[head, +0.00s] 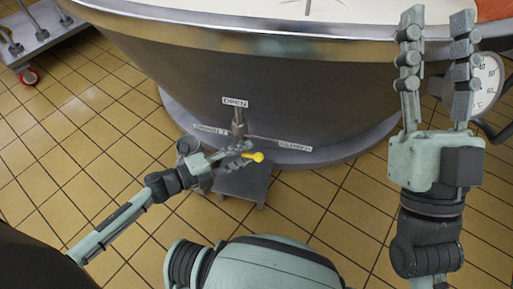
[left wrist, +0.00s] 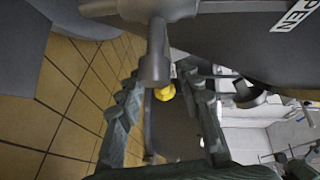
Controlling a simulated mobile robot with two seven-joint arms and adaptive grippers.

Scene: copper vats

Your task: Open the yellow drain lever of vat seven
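Vat seven (head: 300,85) is a large metal vat with a drain valve (head: 238,122) low on its front. In the left wrist view the yellow knob (left wrist: 165,92) shows between the spread fingers of my left gripper (left wrist: 165,95), with gaps visible; contact cannot be told. My right gripper (head: 437,45) is raised at the right, open and empty.
A round gauge (head: 486,82) is behind my right gripper. A wheeled cart (head: 42,35) stands at upper left. Floor at left is clear.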

